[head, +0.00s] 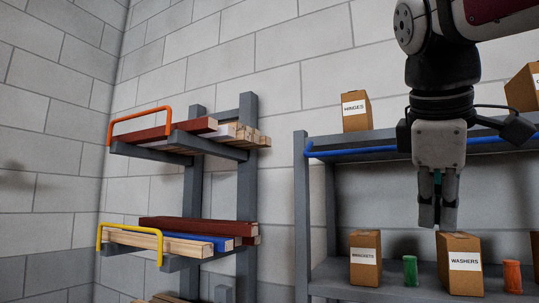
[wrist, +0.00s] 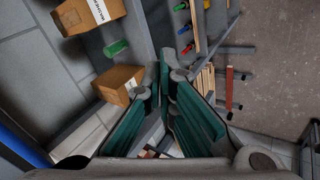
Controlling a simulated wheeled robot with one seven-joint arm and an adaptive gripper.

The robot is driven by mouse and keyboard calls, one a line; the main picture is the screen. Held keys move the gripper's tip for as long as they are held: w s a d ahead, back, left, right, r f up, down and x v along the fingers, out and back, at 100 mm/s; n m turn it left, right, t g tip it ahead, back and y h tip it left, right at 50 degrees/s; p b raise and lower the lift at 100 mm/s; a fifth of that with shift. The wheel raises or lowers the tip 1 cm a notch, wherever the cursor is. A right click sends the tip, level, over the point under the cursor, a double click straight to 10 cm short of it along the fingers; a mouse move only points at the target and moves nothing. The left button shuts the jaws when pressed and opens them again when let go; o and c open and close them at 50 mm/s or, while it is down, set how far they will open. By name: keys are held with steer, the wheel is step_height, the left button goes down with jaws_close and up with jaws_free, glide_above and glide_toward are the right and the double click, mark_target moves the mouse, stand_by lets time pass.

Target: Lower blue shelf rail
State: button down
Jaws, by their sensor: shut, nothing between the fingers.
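The blue shelf rail (head: 350,152) is a thin bar along the front of the upper shelf board, with a bent left end. It passes behind my arm in the head view and appears raised at board level. A blue bar, probably the same rail, crosses the lower left corner of the wrist view (wrist: 22,148). My gripper (head: 437,222) points down in front of the shelf unit, its fingertips below the rail's height in the picture. The fingers are shut and empty, apart from the rail. The fingers also fill the middle of the wrist view (wrist: 165,72).
The upper shelf (head: 385,137) carries a hinges box (head: 356,111). Below stand a brackets box (head: 365,260), a washers box (head: 459,264), a green cylinder (head: 410,271) and an orange one (head: 512,277). A batten rack at left has orange (head: 140,112) and yellow (head: 130,230) rails.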

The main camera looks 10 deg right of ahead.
steer(key=s+d+r+n+t+h+p, duration=0.1)
steer(key=s+d+r+p, duration=0.15)
steer(key=r+p, duration=0.6)
steer(key=s+d+r+n+t+h+p, duration=0.1)
steer(key=s+r+n+p, duration=0.15)
steer(key=r, duration=1.15)
steer(key=x, duration=1.3)
steer(key=shift+s+d+f+m, duration=0.2)
steer(key=shift+f+m, duration=0.15)
steer(key=shift+f, duration=0.05)
steer(key=shift+f+b, duration=0.15)
steer(key=shift+b, duration=0.25)
steer(key=shift+w+f+t+b, duration=0.15)
steer(key=shift+f+t+b, duration=0.15)
steer(key=shift+b, duration=0.45)
steer(key=f+t+h+b, duration=0.1)
steer(key=b, duration=0.4)
steer(key=w+d+f+t+h+b, duration=0.1)
steer(key=f+t+b, duration=0.1)
steer(key=b, duration=0.4)
steer(key=w+f+t+h+b, duration=0.1)
steer(key=t+h+b, duration=0.1)
steer(key=b, duration=0.3)
steer(key=shift+w+d+f+b, duration=0.15)
steer(key=shift+d+b, duration=0.1)
steer(key=shift+b, duration=0.15)
steer(key=shift+d+t+b, duration=0.15)
steer(key=shift+t+b, duration=0.35)
steer(key=shift+b, duration=0.25)
